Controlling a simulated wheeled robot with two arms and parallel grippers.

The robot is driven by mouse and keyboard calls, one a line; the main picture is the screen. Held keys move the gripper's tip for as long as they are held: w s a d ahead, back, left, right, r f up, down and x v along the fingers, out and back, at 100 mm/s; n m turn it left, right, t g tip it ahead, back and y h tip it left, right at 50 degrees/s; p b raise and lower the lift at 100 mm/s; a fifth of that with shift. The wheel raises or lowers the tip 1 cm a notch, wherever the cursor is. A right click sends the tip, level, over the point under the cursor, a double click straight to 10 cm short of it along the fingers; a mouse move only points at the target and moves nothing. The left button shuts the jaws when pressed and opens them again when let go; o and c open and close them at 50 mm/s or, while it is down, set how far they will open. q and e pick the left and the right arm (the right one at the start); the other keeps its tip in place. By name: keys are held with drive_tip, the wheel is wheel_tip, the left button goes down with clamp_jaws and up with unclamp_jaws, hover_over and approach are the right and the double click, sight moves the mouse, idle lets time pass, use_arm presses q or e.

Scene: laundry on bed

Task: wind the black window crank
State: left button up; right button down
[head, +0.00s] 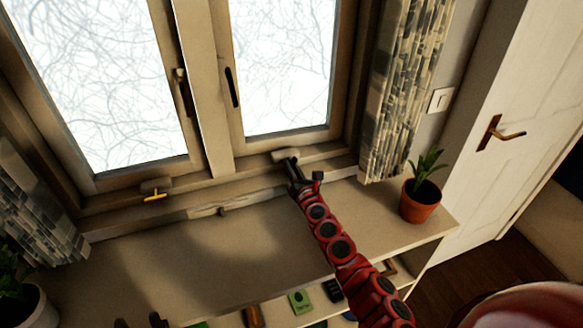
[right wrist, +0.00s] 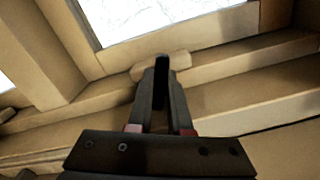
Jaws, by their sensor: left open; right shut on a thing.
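A pale crank housing (head: 285,154) sits on the sill below the right window pane; it also shows in the right wrist view (right wrist: 146,70). My right gripper (head: 291,166) is at this housing and is shut on the black window crank (right wrist: 161,70). The dark crank is hard to tell from the dark fingers, which hide most of it. My left gripper (head: 140,321) shows only its two dark fingertips at the bottom left edge of the head view. They are apart, with nothing seen between them. A yellow crank (head: 155,196) is on the sill below the left pane.
A potted plant (head: 420,200) stands at the right end of the shelf top (head: 225,250). A patterned curtain (head: 400,90) hangs right of the window. A white door (head: 530,110) is further right. The shelf top's middle is clear. Several small items lie below its front edge.

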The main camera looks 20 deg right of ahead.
drive_tip(key=m, duration=0.3)
drive_tip(key=shift+m, duration=0.4)
drive_tip(key=m, duration=0.3)
drive_tip(key=shift+m, duration=0.3)
drive_tip(key=m+p, duration=0.1)
drive_tip(key=m, duration=0.4)
drive_tip(key=shift+m, duration=0.4)
drive_tip(key=shift+f, duration=0.1)
drive_tip(key=c, duration=0.8)
unclamp_jaws()
drive_tip(key=shift+c, duration=0.2)
